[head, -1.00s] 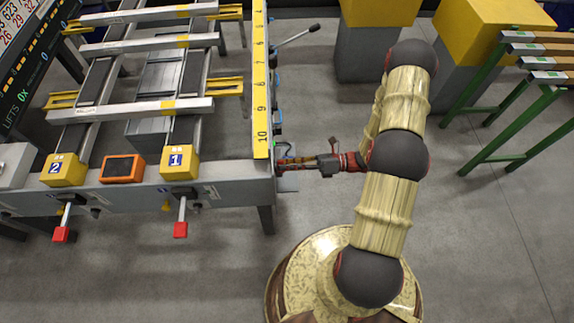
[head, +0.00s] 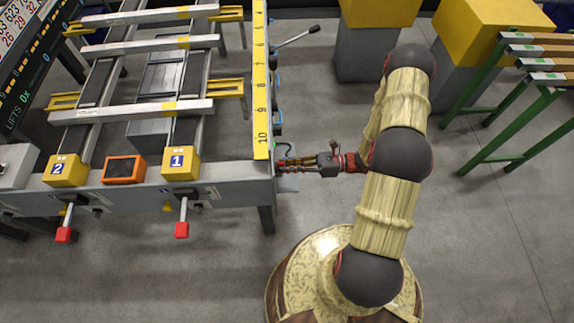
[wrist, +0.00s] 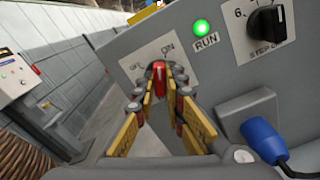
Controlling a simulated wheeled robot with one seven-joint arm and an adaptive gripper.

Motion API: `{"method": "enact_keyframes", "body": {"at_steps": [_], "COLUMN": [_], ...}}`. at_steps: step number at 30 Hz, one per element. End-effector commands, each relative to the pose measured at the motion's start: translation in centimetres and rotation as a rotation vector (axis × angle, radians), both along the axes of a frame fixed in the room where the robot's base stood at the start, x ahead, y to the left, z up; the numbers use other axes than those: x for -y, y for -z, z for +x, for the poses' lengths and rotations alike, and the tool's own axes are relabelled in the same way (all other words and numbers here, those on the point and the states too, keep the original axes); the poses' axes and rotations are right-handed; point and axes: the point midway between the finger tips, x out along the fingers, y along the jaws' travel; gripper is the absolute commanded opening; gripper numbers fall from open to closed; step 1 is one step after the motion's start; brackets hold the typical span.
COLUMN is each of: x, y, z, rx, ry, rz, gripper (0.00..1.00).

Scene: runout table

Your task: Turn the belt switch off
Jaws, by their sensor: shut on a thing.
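The belt switch is a red lever (wrist: 158,78) on a white plate marked OFF at left and ON at right, on the grey panel (wrist: 225,82) at the table's end. In the wrist view my gripper (wrist: 160,92) has its yellow-padded fingers around the lever, shut on it. The lever's tip stands up between the two marks; I cannot tell exactly which it points to. The green RUN lamp (wrist: 201,26) is lit. In the head view my gripper (head: 284,165) is at the table's right end and the switch is hidden.
A black step dial (wrist: 267,22) and a blue plug (wrist: 262,138) are right of the switch. The runout table (head: 225,185) carries rails and a yellow scale (head: 260,90). A green rack (head: 500,120) and yellow-topped blocks (head: 380,12) stand beyond my arm. Floor beside the table is clear.

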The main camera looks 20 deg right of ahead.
Motion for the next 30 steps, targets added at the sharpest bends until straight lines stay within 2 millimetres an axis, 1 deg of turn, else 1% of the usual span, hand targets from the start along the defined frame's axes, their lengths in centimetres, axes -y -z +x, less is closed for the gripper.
{"method": "enact_keyframes", "body": {"at_steps": [30], "x": [0.04], "y": [-0.01], "z": [-0.02], "rx": [0.907], "ry": [0.001], "rz": [-0.295], "gripper": [0.0]}}
